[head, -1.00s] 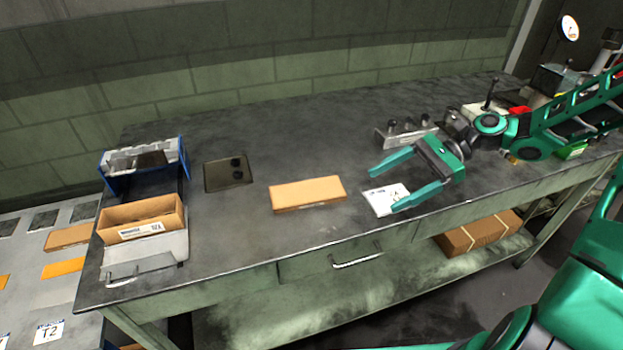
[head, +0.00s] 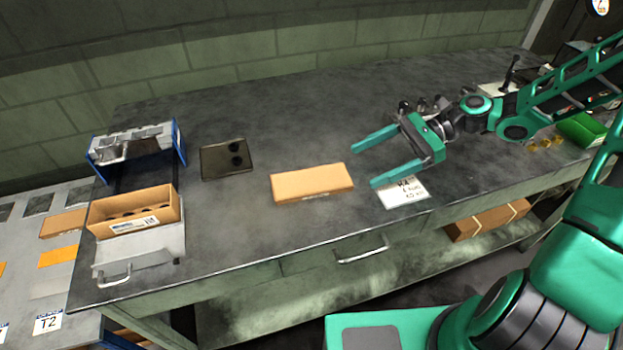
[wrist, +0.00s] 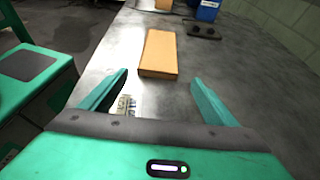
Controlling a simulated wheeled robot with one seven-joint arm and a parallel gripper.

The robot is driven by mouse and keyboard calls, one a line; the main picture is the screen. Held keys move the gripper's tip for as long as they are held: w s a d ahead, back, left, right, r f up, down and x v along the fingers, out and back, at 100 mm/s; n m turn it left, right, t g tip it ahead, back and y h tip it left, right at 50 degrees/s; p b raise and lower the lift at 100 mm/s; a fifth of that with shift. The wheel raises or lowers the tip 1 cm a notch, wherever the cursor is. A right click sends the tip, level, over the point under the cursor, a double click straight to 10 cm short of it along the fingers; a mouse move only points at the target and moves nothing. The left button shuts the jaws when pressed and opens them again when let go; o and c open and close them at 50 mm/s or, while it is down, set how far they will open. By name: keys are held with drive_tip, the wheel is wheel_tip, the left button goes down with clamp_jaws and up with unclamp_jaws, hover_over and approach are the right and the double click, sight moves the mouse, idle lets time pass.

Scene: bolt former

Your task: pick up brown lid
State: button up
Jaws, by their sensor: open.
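The brown lid (head: 312,182) is a flat tan cardboard piece lying on the dark workbench (head: 240,230), near its front edge. It also shows in the wrist view (wrist: 159,52), straight ahead between and beyond the fingertips. My gripper (head: 361,164) is open and empty, just right of the lid, with its two green fingers pointing left toward it. The fingers (wrist: 159,80) stand apart in the wrist view and do not reach around the lid. Nothing hides the lid.
An open brown box (head: 134,216) with round holes sits on a grey tray at the left, by a blue-framed holder (head: 136,147). A dark plate with black knobs (head: 227,160) lies behind. A white label card (head: 404,193) lies under my gripper. A green box (head: 582,130) stands right.

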sight(347, 173)
drive_tip(key=x, duration=0.4)
drive_tip(key=shift+s+a+f, duration=0.1)
drive_tip(key=shift+s+a, duration=0.05)
drive_tip(key=shift+a, duration=0.25)
drive_tip(key=shift+c, duration=0.6)
drive_tip(key=c, duration=1)
